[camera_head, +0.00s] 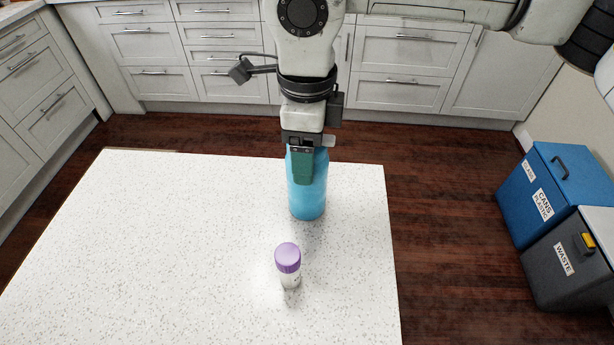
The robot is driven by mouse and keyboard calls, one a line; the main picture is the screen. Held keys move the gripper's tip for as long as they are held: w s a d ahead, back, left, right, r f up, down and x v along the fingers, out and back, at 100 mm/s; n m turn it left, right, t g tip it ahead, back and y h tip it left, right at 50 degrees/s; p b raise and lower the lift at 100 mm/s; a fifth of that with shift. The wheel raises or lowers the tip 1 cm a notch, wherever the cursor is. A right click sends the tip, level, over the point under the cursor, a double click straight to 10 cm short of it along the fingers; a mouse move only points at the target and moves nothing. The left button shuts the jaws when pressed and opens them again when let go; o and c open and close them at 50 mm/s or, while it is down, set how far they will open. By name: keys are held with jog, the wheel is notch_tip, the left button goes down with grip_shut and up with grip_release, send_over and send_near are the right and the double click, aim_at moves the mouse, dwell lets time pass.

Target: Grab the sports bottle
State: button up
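The blue sports bottle (307,203) stands upright on the white speckled table (170,240), near its far right edge. My gripper (302,178) points down at the bottle from above. One green finger shows in front of the bottle's upper part and overlaps it in the picture. The other finger is hidden, probably behind the bottle. The bottle's top is covered by my gripper. I cannot tell whether the fingers touch the bottle.
A small white container with a purple lid (288,260) stands nearer on the table. The table's left side is clear. Blue (550,195) and dark grey (570,260) bins stand on the floor at the right. Grey cabinets (400,80) line the back.

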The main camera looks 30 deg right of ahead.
jog(key=shift+c, duration=0.5)
